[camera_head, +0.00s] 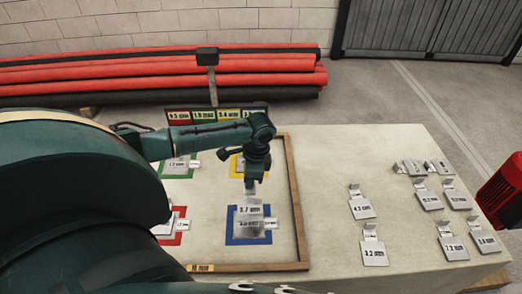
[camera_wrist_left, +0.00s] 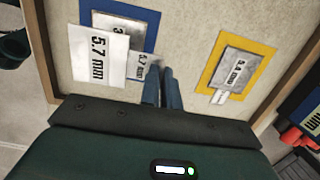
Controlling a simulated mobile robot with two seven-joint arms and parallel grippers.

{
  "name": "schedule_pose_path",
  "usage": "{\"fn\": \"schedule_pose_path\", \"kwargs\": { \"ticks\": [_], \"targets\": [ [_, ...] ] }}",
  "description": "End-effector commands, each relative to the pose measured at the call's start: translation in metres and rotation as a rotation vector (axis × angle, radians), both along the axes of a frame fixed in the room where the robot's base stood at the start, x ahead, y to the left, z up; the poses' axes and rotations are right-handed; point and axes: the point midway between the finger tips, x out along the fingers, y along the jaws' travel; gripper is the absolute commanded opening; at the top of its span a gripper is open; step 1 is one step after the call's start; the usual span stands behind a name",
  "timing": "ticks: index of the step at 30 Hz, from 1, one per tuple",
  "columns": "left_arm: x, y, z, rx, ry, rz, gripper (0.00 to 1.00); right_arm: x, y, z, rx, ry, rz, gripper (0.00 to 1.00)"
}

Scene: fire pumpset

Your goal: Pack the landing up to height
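My left gripper (camera_head: 252,184) hangs over the blue square (camera_head: 233,236) in the wooden-framed area. Its narrow fingers, also in the left wrist view (camera_wrist_left: 165,88), are close together at the tab of a light grey plate marked 5.7 mm (camera_wrist_left: 98,56). The plate (camera_head: 250,210) appears held above another plate (camera_wrist_left: 112,24) inside the blue square. A yellow square (camera_wrist_left: 264,57) holds a plate marked 3.4 mm (camera_wrist_left: 237,70). A green square (camera_head: 177,176) and a red square (camera_head: 184,226) also hold plates, partly hidden by my arm. My right gripper is not seen.
Several loose tabbed plates, including one marked 3.2 (camera_head: 374,254), lie on the right of the pale slab (camera_head: 325,170). A wooden rim (camera_head: 291,180) borders the squares. A label board (camera_head: 230,113) stands behind. Red pipes (camera_head: 150,75) lie beyond; a red machine (camera_head: 503,195) is at right.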

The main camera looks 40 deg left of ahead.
Motion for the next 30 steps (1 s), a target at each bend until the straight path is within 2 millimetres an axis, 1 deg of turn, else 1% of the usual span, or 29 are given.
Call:
{"fn": "schedule_pose_path", "kwargs": {
  "ticks": [11,14,17,18,19,24,30],
  "targets": [
    [-0.001,0.003,-0.001,0.000,-0.001,-0.010,0.00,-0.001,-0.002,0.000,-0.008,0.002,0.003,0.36],
    [-0.001,0.003,0.001,-0.001,0.000,-0.009,0.00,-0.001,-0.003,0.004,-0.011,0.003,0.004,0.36],
    [-0.002,0.003,0.004,-0.002,0.002,-0.009,0.00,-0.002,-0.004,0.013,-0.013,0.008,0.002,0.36],
    [-0.002,0.003,-0.004,0.000,0.002,-0.009,0.00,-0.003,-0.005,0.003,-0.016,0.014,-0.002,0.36],
    [-0.002,0.003,-0.008,-0.001,0.001,-0.009,0.00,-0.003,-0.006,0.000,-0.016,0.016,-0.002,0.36],
    [-0.001,0.002,-0.025,-0.001,0.000,-0.009,0.00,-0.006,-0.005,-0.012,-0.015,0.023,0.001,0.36],
    [-0.001,0.003,-0.044,-0.001,0.001,-0.008,0.00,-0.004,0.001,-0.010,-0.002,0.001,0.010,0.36]
  ]
}}
